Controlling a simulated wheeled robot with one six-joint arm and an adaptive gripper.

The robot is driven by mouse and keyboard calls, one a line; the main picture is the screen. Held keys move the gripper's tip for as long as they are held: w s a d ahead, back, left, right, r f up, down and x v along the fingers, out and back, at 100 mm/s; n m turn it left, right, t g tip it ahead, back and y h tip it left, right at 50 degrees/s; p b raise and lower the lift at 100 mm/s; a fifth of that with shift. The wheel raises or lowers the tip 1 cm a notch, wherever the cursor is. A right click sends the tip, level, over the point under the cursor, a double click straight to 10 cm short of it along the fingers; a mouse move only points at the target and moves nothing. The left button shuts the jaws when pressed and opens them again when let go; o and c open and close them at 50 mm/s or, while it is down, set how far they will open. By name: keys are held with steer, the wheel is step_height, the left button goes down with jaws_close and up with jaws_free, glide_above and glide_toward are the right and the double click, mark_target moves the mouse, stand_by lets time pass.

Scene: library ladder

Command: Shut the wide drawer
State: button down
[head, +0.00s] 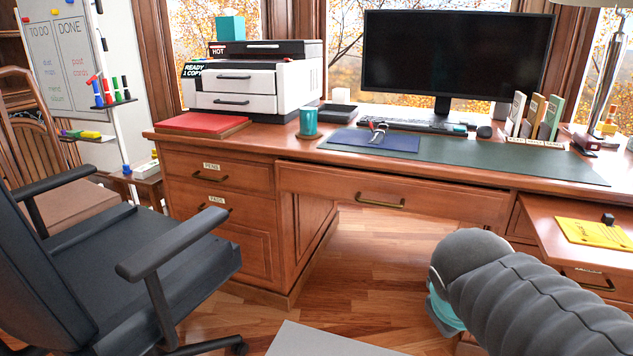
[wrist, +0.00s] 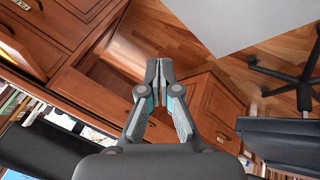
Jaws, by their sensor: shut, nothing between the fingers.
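The wide drawer (head: 335,187) is the long wooden front under the middle of the desk, with a brass handle (head: 380,201). Its front stands a little forward of the desk edge, with a dark gap along the top, so it looks slightly open. In the wrist view its front (wrist: 92,100) runs slantwise at left of my fingers. My gripper (wrist: 159,70) is shut and empty, pointing down toward the floor in front of the desk. It appears apart from the drawer. In the head view my arm at lower right hides the fingertips.
A pull-out board (head: 540,222) with a yellow pad (head: 596,232) juts out at right. Left drawers (head: 218,178) are closed. An office chair (head: 130,270) stands at left. The desk (head: 265,140) carries a monitor, printer and books. Floor (head: 375,270) under the wide drawer is clear.

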steer(key=w+n+t+h+b, duration=0.25)
steer(key=w+n, duration=0.45)
steer(key=w, duration=0.5)
steer(key=n+t+b, duration=0.5)
steer(key=n+t, duration=0.5)
steer(key=n, duration=1.1)
glide_toward(331, 173)
steer(key=shift+g, duration=0.25)
steer(key=x, duration=0.7)
steer(key=shift+w+r, duration=0.1)
steer(key=shift+w, duration=0.05)
